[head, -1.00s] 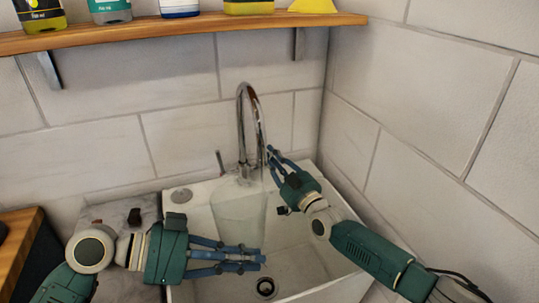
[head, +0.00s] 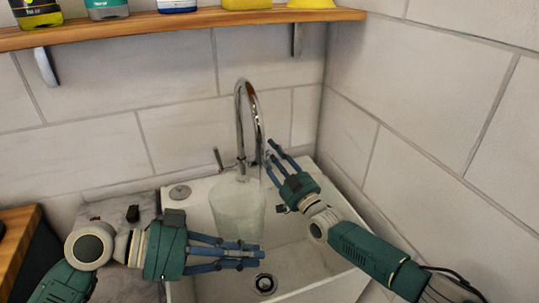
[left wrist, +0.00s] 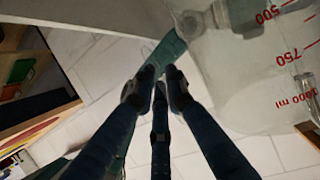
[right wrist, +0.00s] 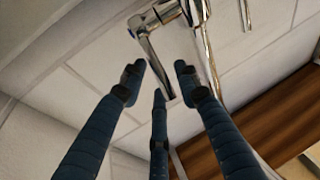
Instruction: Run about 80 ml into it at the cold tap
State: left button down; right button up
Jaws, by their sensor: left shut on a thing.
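A clear measuring vessel (head: 238,208) stands in the sink under the chrome tap (head: 241,115). In the left wrist view the vessel (left wrist: 255,85) carries red marks for 500, 750 and 1000 ml. Its water level cannot be made out, nor can any stream. My left gripper (head: 262,255) is shut on the vessel at its lower front; the grip itself is partly hidden. My right gripper (head: 268,152) is open just right of the tap. In the right wrist view a chrome tap lever (right wrist: 155,60) shows between its spread fingertips, with no clear contact.
The white sink (head: 315,255) has a drain (head: 265,284) in front of the vessel. A wooden shelf (head: 180,27) with several bottles runs above. Tiled walls close off the back and right. A small dark item (head: 133,213) lies on the left counter.

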notch_tip(320, 180, up, 10)
jog(key=shift+f, duration=0.1)
dwell(0.6)
jog(key=c, duration=0.4)
jog(key=shift+n+g, duration=0.5)
jog(key=shift+g, duration=0.4)
jog(key=s+a, duration=0.1)
jog(key=s, duration=0.1)
jog(key=s+a, duration=0.1)
jog(key=s, duration=0.1)
jog(key=s+a+f, duration=0.1)
jog(key=shift+s+a, duration=0.35)
jog(key=shift+s, duration=0.05)
grip_shut()
jog(key=s+d+f+m+h, duration=0.1)
jog(key=s+d+h, duration=0.25)
jog(key=d, duration=0.25)
jog(key=x, duration=1)
jog(key=shift+s+d+f, duration=0.3)
jog(key=shift+s+f, duration=0.15)
jog(key=shift+f, duration=0.15)
jog(key=shift+s+d+f, duration=0.25)
jog(key=shift+s+f, duration=0.15)
jog(key=shift+f, duration=0.25)
jog(key=shift+s+d+f, duration=0.3)
jog(key=shift+s+f, duration=0.15)
jog(key=shift+f, duration=0.15)
